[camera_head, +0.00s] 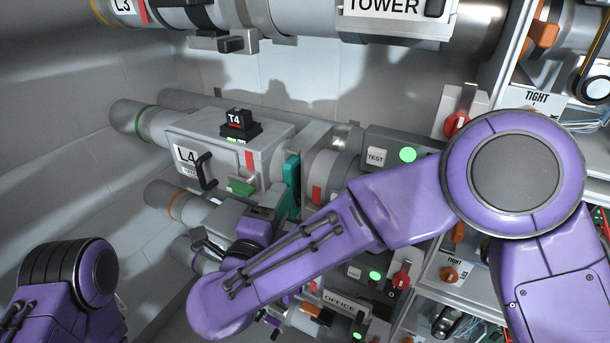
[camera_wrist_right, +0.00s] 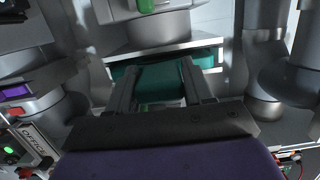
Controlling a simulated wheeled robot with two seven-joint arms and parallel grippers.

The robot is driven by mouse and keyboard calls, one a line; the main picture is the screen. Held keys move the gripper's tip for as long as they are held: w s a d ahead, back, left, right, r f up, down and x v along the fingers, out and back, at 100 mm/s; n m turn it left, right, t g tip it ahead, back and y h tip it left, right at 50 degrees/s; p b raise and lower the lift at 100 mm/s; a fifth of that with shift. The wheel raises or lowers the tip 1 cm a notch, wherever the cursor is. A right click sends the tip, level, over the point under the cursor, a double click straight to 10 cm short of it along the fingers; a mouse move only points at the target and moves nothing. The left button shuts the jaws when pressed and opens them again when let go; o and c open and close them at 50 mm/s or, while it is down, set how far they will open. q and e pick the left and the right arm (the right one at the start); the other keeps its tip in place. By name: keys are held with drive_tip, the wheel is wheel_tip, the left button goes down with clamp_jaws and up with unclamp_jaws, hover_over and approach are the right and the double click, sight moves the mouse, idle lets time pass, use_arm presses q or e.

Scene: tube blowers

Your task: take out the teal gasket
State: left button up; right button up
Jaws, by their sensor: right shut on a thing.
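The teal gasket (camera_head: 292,178) is a thin teal plate standing upright between the grey L4 housing (camera_head: 222,140) and the pipe flange to its right. In the right wrist view the gasket (camera_wrist_right: 160,82) shows between my fingers and below a metal flange edge. My right gripper (camera_head: 276,199) reaches it from below, shut on its lower part; it also shows in the right wrist view (camera_wrist_right: 162,84). The gasket's upper part is still between the flanges. My left arm is at the lower left in the head view, and its gripper is out of sight.
A black T4 block (camera_head: 238,121) sits on top of the housing, with a green latch (camera_head: 241,187) on its front. A TEST box (camera_head: 377,158) with a lit green lamp is to the right. More pipes run below, close to my right arm.

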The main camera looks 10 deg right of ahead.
drive_tip(key=shift+s+a, duration=0.3)
drive_tip(key=shift+s, duration=0.1)
